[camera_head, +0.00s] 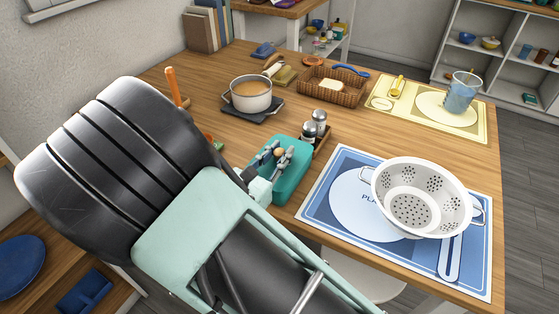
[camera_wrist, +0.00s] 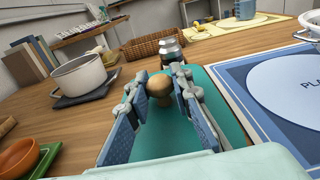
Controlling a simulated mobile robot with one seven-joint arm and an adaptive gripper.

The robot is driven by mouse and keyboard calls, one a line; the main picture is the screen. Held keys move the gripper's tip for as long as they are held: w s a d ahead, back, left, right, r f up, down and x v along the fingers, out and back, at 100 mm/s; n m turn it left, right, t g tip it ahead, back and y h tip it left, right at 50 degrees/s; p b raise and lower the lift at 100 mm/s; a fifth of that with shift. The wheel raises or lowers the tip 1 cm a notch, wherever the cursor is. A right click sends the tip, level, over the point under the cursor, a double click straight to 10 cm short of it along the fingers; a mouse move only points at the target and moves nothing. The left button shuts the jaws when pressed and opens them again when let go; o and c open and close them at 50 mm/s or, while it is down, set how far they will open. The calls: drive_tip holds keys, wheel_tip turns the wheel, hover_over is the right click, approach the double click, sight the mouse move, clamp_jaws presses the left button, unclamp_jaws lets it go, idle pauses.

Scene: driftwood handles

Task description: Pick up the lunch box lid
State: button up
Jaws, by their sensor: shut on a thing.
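The lunch box lid (camera_wrist: 212,125) is a flat teal slab with a round wooden knob (camera_wrist: 159,84) on top. In the head view the teal lid (camera_head: 297,183) lies by the near table edge, left of the blue placemat. My gripper (camera_wrist: 160,90) comes down over it with its fingers on either side of the knob, shut on it. In the head view my gripper (camera_head: 272,159) and arm hide part of the lid. I cannot tell whether the lid is clear of what lies under it.
Two shakers (camera_head: 314,124) stand close behind the lid. A white colander (camera_head: 421,198) sits on the blue placemat (camera_head: 330,183) to the right. A pot (camera_head: 251,95) on a dark trivet, a wicker basket (camera_head: 346,95) and a yellow placemat (camera_head: 470,127) are farther back. An orange bowl (camera_wrist: 18,157) is near left.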

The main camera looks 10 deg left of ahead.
clamp_jaws()
drive_tip(key=shift+r, duration=0.55)
wheel_tip(320, 180, up, 2)
drive_tip(key=shift+r+p, duration=0.25)
drive_tip(key=shift+p, duration=0.35)
drive_tip(key=s+a+r+p, duration=0.4)
drive_tip(key=s+a+r, duration=0.1)
drive_tip(key=s+r, duration=0.6)
drive_tip(key=p, duration=0.8)
hover_over(279, 150)
wheel_tip(279, 150, down, 4)
drive_tip(key=shift+r, duration=0.25)
drive_tip(key=shift+f+b, duration=4.3)
drive_tip(key=shift+f, duration=1.1)
drive_tip(key=shift+f, duration=0.2)
